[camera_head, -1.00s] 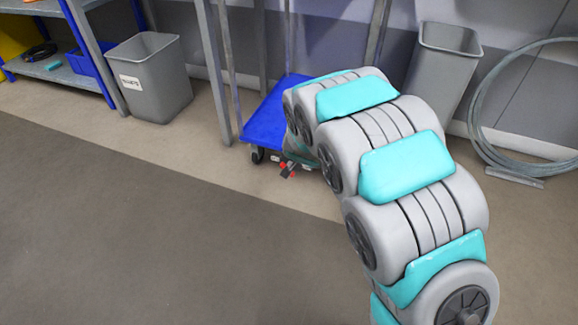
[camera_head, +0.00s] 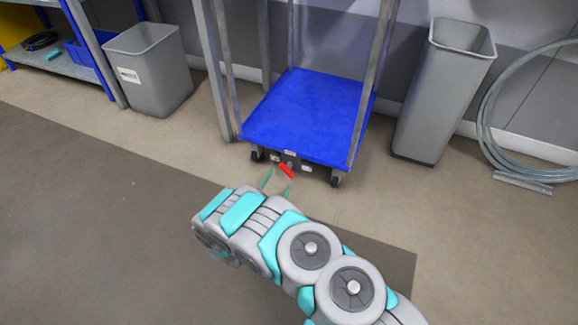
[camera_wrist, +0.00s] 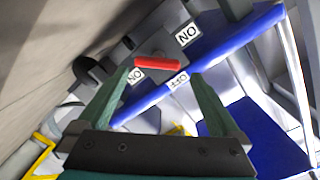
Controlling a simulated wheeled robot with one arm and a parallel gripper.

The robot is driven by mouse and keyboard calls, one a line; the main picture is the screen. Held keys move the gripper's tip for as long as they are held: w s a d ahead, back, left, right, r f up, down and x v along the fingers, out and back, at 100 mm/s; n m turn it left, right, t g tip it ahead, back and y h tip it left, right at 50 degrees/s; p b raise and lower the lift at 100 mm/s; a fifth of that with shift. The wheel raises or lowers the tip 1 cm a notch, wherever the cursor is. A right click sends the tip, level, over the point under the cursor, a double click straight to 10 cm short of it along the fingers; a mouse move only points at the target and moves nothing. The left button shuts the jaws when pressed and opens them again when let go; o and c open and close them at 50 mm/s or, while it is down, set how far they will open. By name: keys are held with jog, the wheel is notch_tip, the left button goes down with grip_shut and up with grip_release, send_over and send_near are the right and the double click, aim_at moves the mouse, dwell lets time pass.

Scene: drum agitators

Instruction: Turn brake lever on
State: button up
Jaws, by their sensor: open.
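The brake lever (camera_head: 286,171) is a short red bar at the front lower edge of the blue platform cart (camera_head: 308,112). In the wrist view the red lever (camera_wrist: 157,63) lies across the picture, just beyond and between the fingertips. My gripper (camera_head: 276,183) is open and empty, with its two thin green fingers pointing at the lever from the front. In the wrist view the gripper (camera_wrist: 160,78) has its fingers spread on either side. I cannot tell whether either finger touches the lever.
A grey bin (camera_head: 150,70) stands left of the cart and a taller grey bin (camera_head: 443,95) stands right. A hose coil (camera_head: 487,110) leans on the wall at far right. Metal posts (camera_head: 213,70) rise at the cart's corners. The floor in front is clear.

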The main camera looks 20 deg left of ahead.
aim_at(286, 173)
jog(key=shift+t, duration=0.3)
jog(key=w, duration=0.2)
jog(key=w+b, duration=0.1)
jog(key=w, duration=0.1)
jog(key=w+d, duration=0.1)
jog(key=w, duration=0.2)
jog(key=shift+f, duration=0.3)
jog(key=shift+c, duration=0.2)
jog(key=c, duration=1)
